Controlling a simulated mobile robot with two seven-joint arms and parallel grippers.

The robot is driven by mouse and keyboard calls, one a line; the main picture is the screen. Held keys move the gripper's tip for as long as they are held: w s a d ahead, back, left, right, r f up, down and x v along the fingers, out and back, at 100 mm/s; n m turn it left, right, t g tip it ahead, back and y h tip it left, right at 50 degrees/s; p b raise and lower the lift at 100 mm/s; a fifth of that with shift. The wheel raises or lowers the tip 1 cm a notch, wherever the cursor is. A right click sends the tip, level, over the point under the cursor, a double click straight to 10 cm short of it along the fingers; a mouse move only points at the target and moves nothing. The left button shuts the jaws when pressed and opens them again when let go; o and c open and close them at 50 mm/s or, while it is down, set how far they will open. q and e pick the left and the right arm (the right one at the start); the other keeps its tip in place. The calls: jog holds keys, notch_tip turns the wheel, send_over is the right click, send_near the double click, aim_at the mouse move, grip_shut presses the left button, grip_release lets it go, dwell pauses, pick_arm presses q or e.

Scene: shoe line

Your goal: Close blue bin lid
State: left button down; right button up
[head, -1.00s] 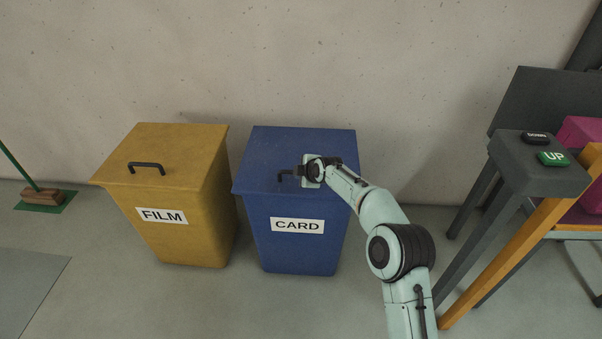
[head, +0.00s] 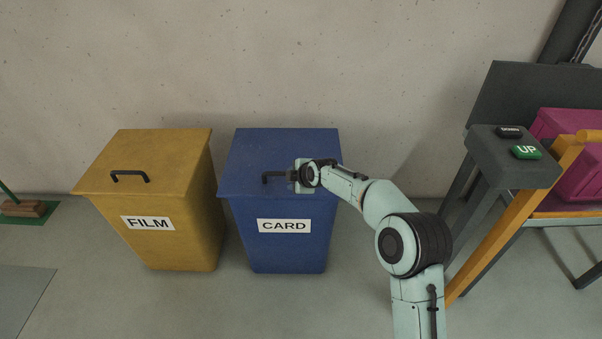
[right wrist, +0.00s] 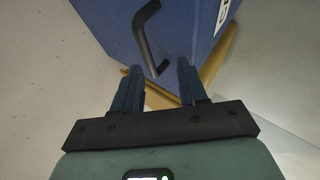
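The blue bin (head: 290,248) stands against the wall with a white label reading CARD. Its blue lid (head: 285,150) lies flat across the top, shut as far as I can see. A black handle (head: 270,178) is on the lid, partly hidden by my right gripper (head: 293,178), which is at its right end. In the right wrist view the two fingers (right wrist: 160,80) are apart. The black handle (right wrist: 146,38) is in front of them, its lower end near the gap between the tips. I cannot tell whether they touch. My left gripper is not in view.
A yellow bin (head: 178,240) labelled FILM, lid down, stands just left.

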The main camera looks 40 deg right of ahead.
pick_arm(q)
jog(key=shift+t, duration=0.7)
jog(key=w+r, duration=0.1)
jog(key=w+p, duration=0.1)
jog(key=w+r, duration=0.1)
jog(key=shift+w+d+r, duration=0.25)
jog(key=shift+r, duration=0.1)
pick_arm(e)
jog(key=v, duration=0.7)
jog(key=shift+w, duration=0.15)
jog(key=shift+r, duration=0.15)
